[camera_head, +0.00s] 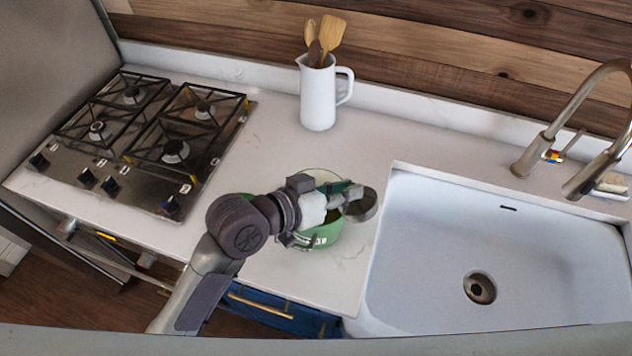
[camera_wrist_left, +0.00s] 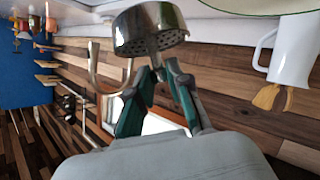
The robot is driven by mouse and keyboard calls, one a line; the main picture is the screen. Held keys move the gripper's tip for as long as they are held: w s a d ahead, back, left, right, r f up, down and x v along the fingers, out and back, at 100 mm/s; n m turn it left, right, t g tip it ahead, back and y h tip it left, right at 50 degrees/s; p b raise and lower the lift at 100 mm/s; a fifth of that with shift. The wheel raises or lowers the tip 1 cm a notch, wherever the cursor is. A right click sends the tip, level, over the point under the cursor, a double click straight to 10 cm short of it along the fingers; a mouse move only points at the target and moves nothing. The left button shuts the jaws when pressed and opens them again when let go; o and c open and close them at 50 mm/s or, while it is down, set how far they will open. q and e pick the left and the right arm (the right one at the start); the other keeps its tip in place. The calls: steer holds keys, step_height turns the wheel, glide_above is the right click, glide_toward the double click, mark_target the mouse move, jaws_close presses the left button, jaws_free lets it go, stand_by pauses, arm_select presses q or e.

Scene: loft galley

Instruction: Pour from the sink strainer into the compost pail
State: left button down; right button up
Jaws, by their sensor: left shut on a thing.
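The sink strainer (camera_head: 364,207), a small round metal cup, is in my left gripper (camera_head: 343,197) near the right rim of the compost pail. The left wrist view shows the strainer (camera_wrist_left: 148,30) beyond the green-padded fingers (camera_wrist_left: 152,78), with a perforated face visible. The fingers are shut on its handle end. I cannot tell its exact tilt or contents. The green compost pail (camera_head: 322,238) stands on the counter under my left gripper, which hides much of its opening. My right gripper is not in view.
A white jug (camera_head: 318,95) with wooden utensils stands behind the pail. A gas hob (camera_head: 160,140) is at the left. The white sink (camera_head: 430,250) with a tap (camera_head: 540,145) is at the right. The counter between hob and jug is clear.

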mark_target(376, 198)
arm_select(q)
steer(key=shift+s+d+r+m+y+p, duration=0.25)
steer(key=shift+s+d+m+y+p, duration=0.25)
steer(key=shift+d+p, duration=0.5)
steer(key=shift+s+d+f+m+y, duration=0.3)
steer(key=shift+s+d+f+m, duration=0.15)
steer(key=shift+s+d, duration=0.2)
steer(key=shift+s+d+f+m+t+y, duration=0.25)
steer(key=shift+s+d+m+y, duration=0.1)
steer(key=shift+d, duration=0.15)
steer(key=shift+s+d+f+m+t+y, duration=0.1)
steer(key=shift+s+d+m+t+y, duration=0.2)
steer(key=shift+d, duration=0.2)
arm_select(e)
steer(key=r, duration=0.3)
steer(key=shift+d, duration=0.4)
